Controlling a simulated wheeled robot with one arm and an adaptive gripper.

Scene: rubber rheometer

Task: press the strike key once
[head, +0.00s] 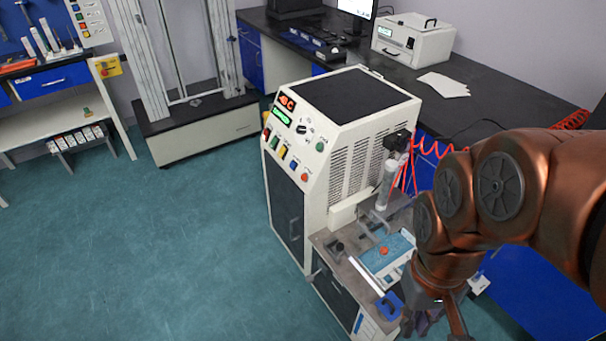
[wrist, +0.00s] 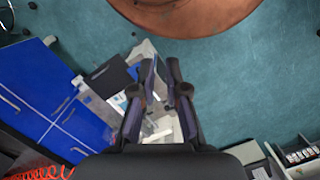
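The grey-white tester cabinet (head: 345,140) stands in the middle of the head view. Its sloping front panel (head: 293,144) carries a red and a green display and several coloured keys: red, green, yellow, blue and orange-red. Key labels are too small to read, so I cannot tell which is the strike key. My gripper (head: 432,320) hangs at the lower right, to the right of the low bench part and well apart from the panel. In the wrist view its two dark fingers (wrist: 161,88) point away with a narrow gap and nothing evident held between them.
A low bench (head: 335,250) with a clear cylinder (head: 387,188), a blue-and-white tray and a blue-ended lever (head: 388,303) adjoins the cabinet. A black-topped counter (head: 480,105) with a white instrument (head: 412,40) runs behind. The floor (head: 180,240) left of the cabinet is clear.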

